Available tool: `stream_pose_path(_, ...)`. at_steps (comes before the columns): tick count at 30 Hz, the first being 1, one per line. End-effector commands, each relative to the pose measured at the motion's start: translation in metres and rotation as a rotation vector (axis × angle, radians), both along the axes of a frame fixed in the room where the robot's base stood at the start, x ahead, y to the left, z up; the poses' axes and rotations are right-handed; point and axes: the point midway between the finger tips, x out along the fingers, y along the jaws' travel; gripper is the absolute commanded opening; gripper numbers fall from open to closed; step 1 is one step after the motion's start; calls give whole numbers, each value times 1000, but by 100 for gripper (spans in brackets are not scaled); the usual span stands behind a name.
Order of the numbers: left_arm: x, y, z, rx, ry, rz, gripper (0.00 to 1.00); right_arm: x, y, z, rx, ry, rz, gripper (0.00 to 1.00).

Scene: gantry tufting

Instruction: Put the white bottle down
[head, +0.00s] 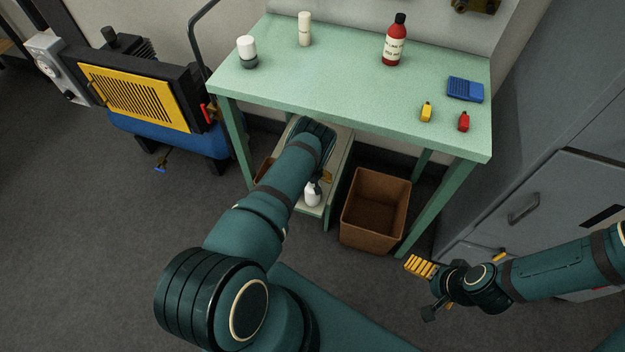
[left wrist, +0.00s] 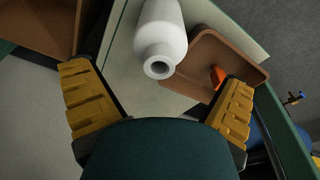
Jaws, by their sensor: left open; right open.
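The white bottle (head: 312,193) stands on the low shelf (head: 313,211) under the green table. In the left wrist view the white bottle (left wrist: 163,32) shows its open neck toward the camera, with its far end cut off by the top edge. My left gripper (left wrist: 158,80) is open, with one yellow finger on each side of the neck and gaps between them. In the head view my left gripper is mostly hidden by my arm; a yellow finger part shows beside the bottle. My right gripper (head: 425,289) is open and empty, at the lower right above the floor.
A brown tray (left wrist: 252,73) with an orange item (left wrist: 218,77) lies beside the bottle. A brown bin (head: 376,240) stands right of the shelf. The green tabletop (head: 340,85) overhangs it, carrying a red bottle (head: 395,42) and several small things.

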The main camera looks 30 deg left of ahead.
Motion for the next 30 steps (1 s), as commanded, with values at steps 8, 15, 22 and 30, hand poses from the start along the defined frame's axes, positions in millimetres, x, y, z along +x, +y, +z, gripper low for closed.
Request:
stream_pose_path(8, -5, -4, 43, -1, 1, 1, 99, 2, 0, 37, -1, -4, -7, 100)
stream_pose_path(15, -7, -6, 60, 0, 0, 0, 99, 8, -1, 50, -4, -16, -17, 100)
stream_pose_path(22, -17, -11, 71, -7, 7, 4, 99, 9, -2, 51, -4, -19, -19, 100)
stream_pose_path(30, -65, -70, 125, -76, 27, -47, 99, 9, -2, 51, -4, -19, -19, 100)
